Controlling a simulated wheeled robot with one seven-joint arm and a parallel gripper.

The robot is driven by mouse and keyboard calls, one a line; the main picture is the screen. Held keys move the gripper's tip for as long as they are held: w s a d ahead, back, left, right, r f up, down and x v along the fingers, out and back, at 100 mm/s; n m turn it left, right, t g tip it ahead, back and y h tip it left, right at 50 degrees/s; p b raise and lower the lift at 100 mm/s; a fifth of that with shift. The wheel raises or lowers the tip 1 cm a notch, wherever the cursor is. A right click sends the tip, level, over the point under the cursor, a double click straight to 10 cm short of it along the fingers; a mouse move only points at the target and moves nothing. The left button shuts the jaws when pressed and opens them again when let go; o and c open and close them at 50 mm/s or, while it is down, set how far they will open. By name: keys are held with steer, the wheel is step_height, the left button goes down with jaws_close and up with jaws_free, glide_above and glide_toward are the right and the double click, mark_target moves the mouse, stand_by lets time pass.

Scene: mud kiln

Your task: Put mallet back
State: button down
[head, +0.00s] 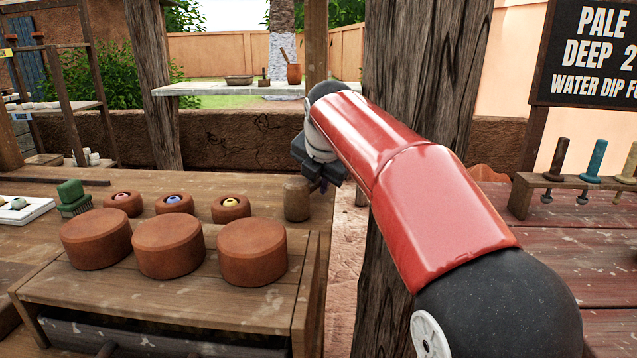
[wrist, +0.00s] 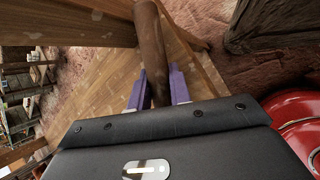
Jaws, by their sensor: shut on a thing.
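In the wrist view, the mallet's brown, round wooden part (wrist: 152,45) runs from between the purple fingers of my gripper (wrist: 158,92) to the top edge of the picture. The fingers are shut on it. In the head view, my gripper (head: 323,183) points down beside the right end of the wooden bench, mostly behind its dark housing and my red arm. A short wooden cylinder (head: 297,199) shows just left of it; I cannot tell whether it is part of the held mallet or stands apart.
Three large clay pots (head: 168,247) stand on a low wooden stand (head: 160,290), with smaller clay pots (head: 174,203) behind. A green brush (head: 72,197) lies at the left. A tool rack (head: 519,196) stands on the right table. A wooden post (head: 415,60) rises behind my arm.

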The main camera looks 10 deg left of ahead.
steer(key=c, duration=1.3)
jaws_free()
steer(key=shift+f, duration=0.1)
steer(key=shift+r, duration=0.35)
steer(key=p+v, duration=0.2)
steer(key=v, duration=1)
steer(key=s+d+f+m, duration=0.35)
steer(key=d+m, duration=0.25)
steer(key=d, duration=0.2)
steer(key=s+d+f+m, duration=0.5)
steer(key=s+f+m, duration=0.2)
steer(key=m, duration=0.1)
steer(key=s+d+f+m+h, duration=0.1)
steer(key=s+d+f+m, duration=0.4)
steer(key=s+f+m, duration=0.2)
steer(key=s+d+f+m+h, duration=0.1)
steer(key=s+d+f+m, duration=0.4)
steer(key=s+f+m, duration=0.2)
steer(key=shift+s+f+m+g, duration=0.1)
steer(key=shift+s+m+g, duration=0.1)
steer(key=shift+s+m, duration=0.4)
steer(key=shift+s+f+m+g, duration=0.1)
steer(key=shift+s+m+g, duration=0.2)
steer(key=shift+m, duration=0.6)
